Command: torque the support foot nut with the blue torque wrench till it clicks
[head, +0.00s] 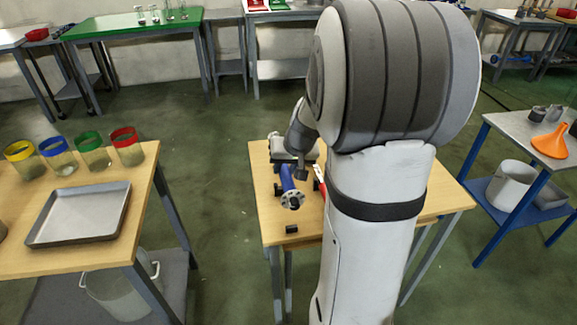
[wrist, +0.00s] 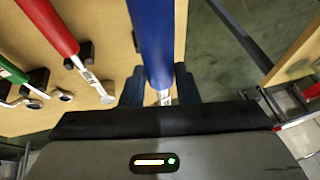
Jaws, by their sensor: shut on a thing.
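The blue torque wrench (wrist: 152,40) lies between the two dark fingers of my gripper (wrist: 158,88) in the wrist view, and they are shut on its blue handle. A bright metal shaft shows just below the handle between the fingers. In the head view the blue wrench (head: 288,178) is over the middle wooden table, at its left part, partly covered by my arm. I cannot make out the support foot nut in either view.
A red-handled wrench (wrist: 52,27) and a green-handled wrench (wrist: 14,72) rest on black holders left of my gripper. A small black block (head: 291,229) sits near the table's (head: 262,205) front edge. The left table holds a metal tray (head: 80,214) and several coloured-rim jars.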

